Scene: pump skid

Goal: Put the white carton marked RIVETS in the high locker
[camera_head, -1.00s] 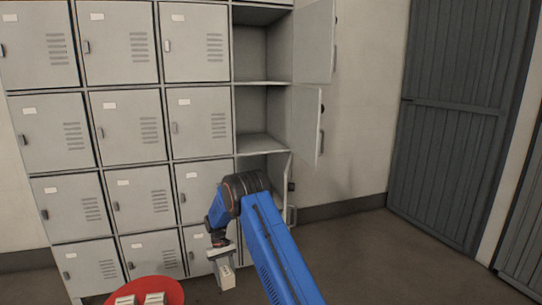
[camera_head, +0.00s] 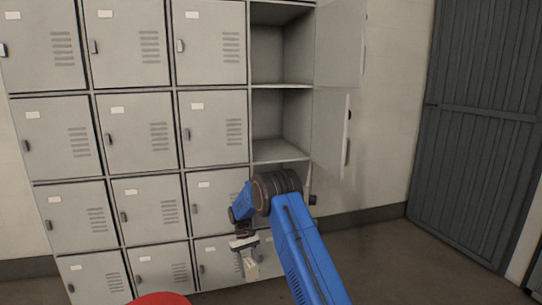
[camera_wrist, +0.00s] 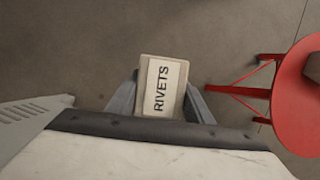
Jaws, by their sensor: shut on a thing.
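The white carton marked RIVETS (camera_wrist: 161,88) is between the two fingers of my gripper (camera_wrist: 160,103) in the wrist view, with its label facing the camera. My gripper is shut on it and holds it above the floor. In the head view the carton (camera_head: 250,268) hangs below my gripper (camera_head: 246,252), in front of the lower lockers. The right-hand locker column has open compartments: a top one (camera_head: 281,50) and one below it (camera_head: 281,118), both looking empty. Their doors (camera_head: 339,45) (camera_head: 330,135) stand swung out to the right. A lower opening is mostly hidden by my arm.
Closed grey lockers (camera_head: 130,130) fill the wall left of the open column. A red round stool (camera_wrist: 295,95) stands at the right in the wrist view; its top shows at the bottom in the head view (camera_head: 160,299). Bare floor (camera_head: 400,265) lies to the right.

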